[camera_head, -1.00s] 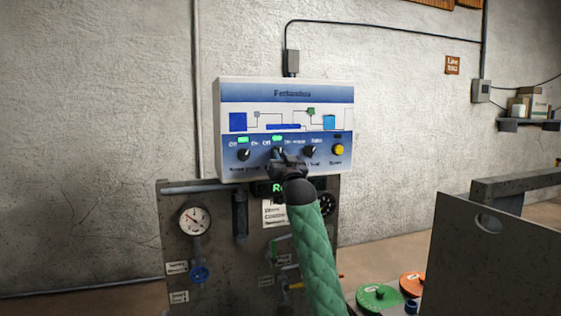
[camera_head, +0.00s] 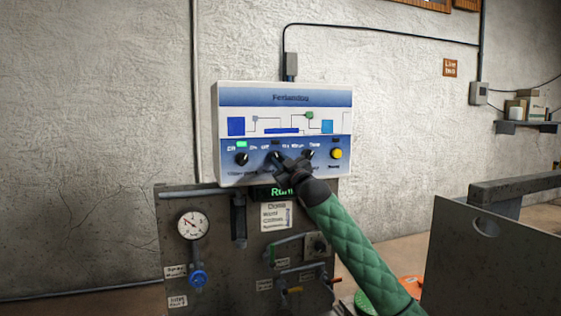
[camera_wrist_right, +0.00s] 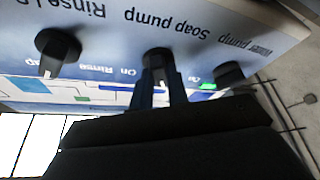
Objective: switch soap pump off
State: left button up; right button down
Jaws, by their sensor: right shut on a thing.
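The control panel (camera_head: 284,96) is a white and blue box on the wall. The soap pump knob (camera_head: 275,156) is the second black knob from the left. The lamp above it (camera_head: 276,143) is dark. My right gripper (camera_head: 283,164) is at this knob. In the right wrist view, upside down, the soap pump knob (camera_wrist_right: 157,56) sits between the tips of my right gripper (camera_wrist_right: 160,80), which are shut on it. The fingers partly cover the knob, so its pointer is hard to read. My left gripper is not in view.
The water pump knob (camera_head: 242,160) is left of it under a lit green lamp (camera_head: 241,144). Another knob (camera_head: 309,156) and a yellow button (camera_head: 336,154) are to the right. A gauge (camera_head: 193,225) and valves are below. A grey metal plate (camera_head: 480,260) stands at right.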

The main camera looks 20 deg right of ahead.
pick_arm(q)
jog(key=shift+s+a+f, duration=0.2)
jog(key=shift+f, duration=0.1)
pick_arm(e)
jog(key=shift+n, duration=0.3)
jog(key=c, duration=1.4)
grip_release()
jog(key=shift+o, duration=0.2)
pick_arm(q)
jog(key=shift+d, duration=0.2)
pick_arm(e)
jog(key=shift+s+f, duration=0.1)
jog(key=shift+s+f, duration=0.15)
jog(key=shift+s, duration=0.05)
pick_arm(q)
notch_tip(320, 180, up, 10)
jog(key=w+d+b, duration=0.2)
jog(key=b, duration=0.1)
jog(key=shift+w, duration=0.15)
pick_arm(e)
jog(key=v, duration=0.7)
jog(key=shift+d, duration=0.15)
